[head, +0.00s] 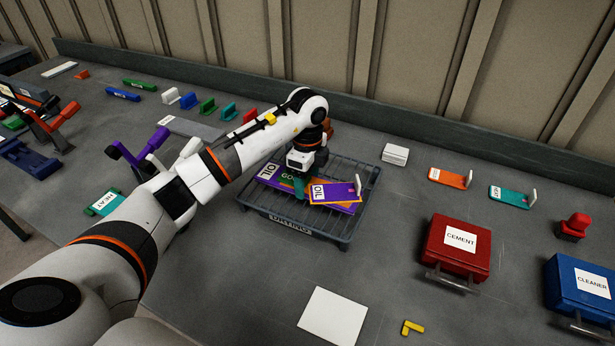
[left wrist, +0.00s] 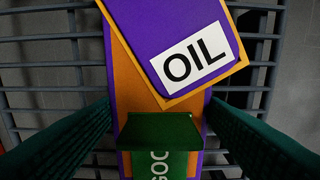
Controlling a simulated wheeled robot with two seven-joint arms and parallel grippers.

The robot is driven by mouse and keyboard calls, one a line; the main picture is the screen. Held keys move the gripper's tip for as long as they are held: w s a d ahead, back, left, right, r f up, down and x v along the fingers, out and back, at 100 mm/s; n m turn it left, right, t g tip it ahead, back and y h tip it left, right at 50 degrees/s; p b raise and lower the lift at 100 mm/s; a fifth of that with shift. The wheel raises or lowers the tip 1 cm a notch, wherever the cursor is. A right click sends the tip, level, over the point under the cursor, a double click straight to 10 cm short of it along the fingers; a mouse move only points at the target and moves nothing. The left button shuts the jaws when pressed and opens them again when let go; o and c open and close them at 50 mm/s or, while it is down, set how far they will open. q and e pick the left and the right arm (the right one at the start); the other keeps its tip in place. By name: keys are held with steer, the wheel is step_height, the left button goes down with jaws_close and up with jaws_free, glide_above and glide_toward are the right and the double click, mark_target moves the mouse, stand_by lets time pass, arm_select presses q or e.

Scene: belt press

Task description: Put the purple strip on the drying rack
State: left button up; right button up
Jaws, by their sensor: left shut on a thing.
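The dark wire rack (head: 290,227) stands mid-table in the head view, with a lettered plate on its front. A purple strip with an orange edge and a white OIL label (head: 335,193) lies on top of a stack there. A white upright tab stands at its right end. It also shows in the left wrist view (left wrist: 175,30). Orange and purple layers (left wrist: 128,80) lie beneath it. Another OIL label shows at the stack's left. My left gripper (head: 300,180) is over the stack, shut on a green piece lettered GOO (left wrist: 160,132). My right gripper is out of view.
A red CEMENT case (head: 458,248) and a blue CLEANER case (head: 583,287) stand at the right. Small orange (head: 450,177) and teal (head: 511,195) strips lie behind them. A white sheet (head: 333,316) lies in front. Several coloured pieces line the back left.

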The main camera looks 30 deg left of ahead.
arm_select(q)
steer(key=shift+f, duration=0.2)
steer(key=o, duration=1.2)
steer(key=shift+r, duration=0.5)
step_height(320, 180, up, 11)
steer(key=b, duration=0.1)
steer(key=shift+r, duration=0.15)
steer(key=shift+r, duration=0.1)
